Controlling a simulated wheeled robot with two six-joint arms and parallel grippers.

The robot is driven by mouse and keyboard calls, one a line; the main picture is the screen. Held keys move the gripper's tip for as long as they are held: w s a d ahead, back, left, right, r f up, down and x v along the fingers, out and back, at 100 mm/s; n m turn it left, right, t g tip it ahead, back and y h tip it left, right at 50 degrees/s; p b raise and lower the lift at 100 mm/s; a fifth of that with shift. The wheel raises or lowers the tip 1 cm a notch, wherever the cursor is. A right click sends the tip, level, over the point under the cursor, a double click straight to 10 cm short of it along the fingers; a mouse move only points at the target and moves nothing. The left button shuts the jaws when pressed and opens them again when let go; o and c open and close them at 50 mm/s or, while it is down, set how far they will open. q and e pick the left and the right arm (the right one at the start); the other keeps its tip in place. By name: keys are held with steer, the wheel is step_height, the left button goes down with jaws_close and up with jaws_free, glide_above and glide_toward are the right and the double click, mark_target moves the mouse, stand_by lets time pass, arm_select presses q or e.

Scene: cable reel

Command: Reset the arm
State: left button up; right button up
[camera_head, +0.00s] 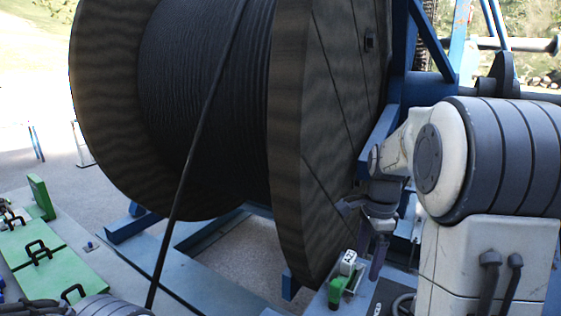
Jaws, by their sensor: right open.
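My right arm comes in from the right edge, and its gripper (360,236) is at the right side of the cable reel (306,130). The gripper's dark fingers are spread apart with nothing between them. One finger points left toward the reel's flange and the other points down; I cannot tell if either touches anything. A small green and white device (343,272) sits just below the gripper. Part of my left arm shows at the bottom left edge, but its gripper is not in view.
A black cable (196,140) runs from the reel's top down to the bottom edge. A blue frame (190,262) lies under the reel. Green panels with black handles (45,262) are at the lower left. Blue posts (436,38) stand behind my right arm. Open paving lies at the left.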

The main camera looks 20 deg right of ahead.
steer(key=s+a+f+n+b, duration=0.1)
steer(key=s+a+f+n, duration=0.15)
steer(key=a+n, duration=0.65)
steer(key=s+a+f+n, duration=0.1)
steer(key=s+a+n, duration=0.35)
steer(key=a, duration=0.85)
steer(key=s+a+f+n+b, duration=0.1)
steer(key=s+a+f+n, duration=0.3)
steer(key=s+a+n, duration=0.4)
steer(key=shift+s+a+n+g+y+b, duration=0.35)
steer(key=shift+s+n, duration=1.6)
steer(key=shift+n, duration=1.4)
